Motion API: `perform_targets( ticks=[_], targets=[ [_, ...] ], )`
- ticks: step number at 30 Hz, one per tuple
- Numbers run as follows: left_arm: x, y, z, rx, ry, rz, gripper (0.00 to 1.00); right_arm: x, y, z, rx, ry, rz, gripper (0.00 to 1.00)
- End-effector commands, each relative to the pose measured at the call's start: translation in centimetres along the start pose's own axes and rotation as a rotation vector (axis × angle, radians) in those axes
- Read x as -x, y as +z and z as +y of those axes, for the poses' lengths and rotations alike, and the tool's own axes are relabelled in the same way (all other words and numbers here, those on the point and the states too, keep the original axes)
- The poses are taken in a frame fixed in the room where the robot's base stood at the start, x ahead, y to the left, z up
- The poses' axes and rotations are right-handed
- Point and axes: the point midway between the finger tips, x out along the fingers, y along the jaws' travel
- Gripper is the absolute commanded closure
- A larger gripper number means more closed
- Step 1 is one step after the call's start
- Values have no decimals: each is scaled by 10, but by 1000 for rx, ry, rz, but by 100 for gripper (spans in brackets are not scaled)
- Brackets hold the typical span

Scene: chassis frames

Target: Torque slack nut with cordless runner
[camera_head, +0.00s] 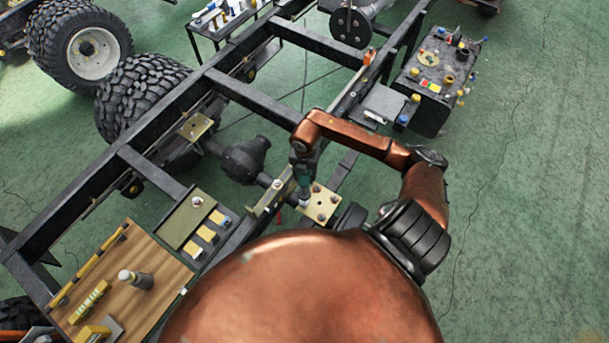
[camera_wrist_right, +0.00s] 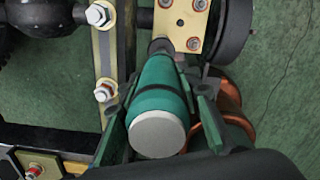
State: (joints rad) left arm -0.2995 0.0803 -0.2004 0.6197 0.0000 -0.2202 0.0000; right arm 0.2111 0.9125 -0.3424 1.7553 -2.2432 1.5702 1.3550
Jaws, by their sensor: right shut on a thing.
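My right gripper (camera_head: 303,172) is shut on the teal cordless runner (camera_wrist_right: 160,103), with a finger on each side of its body in the right wrist view. The runner points nose-down at a yellowish plate (camera_wrist_right: 181,22) on the chassis, which also shows in the head view (camera_head: 326,194). Several nuts (camera_wrist_right: 193,43) stand on the plate. The runner's nose is at the plate's left corner and covers whatever lies under it. I cannot tell whether it is seated on a nut, or which nut is slack. My left gripper is not in view.
The dark chassis frame (camera_head: 253,99) crosses the scene diagonally. A wooden-topped bench (camera_head: 160,270) stands at lower left and a dark cart with fittings (camera_head: 432,108) at upper right. Green floor (camera_head: 530,200) is clear at right.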

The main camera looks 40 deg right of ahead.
Motion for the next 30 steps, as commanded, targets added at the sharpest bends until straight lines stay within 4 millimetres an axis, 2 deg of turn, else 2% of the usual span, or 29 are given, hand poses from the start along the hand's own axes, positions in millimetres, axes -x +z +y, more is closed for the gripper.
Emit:
perform_targets(
  ticks=[30],
  targets=[
    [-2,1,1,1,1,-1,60,-6,0,0,1,2,-1,100]
  ],
)
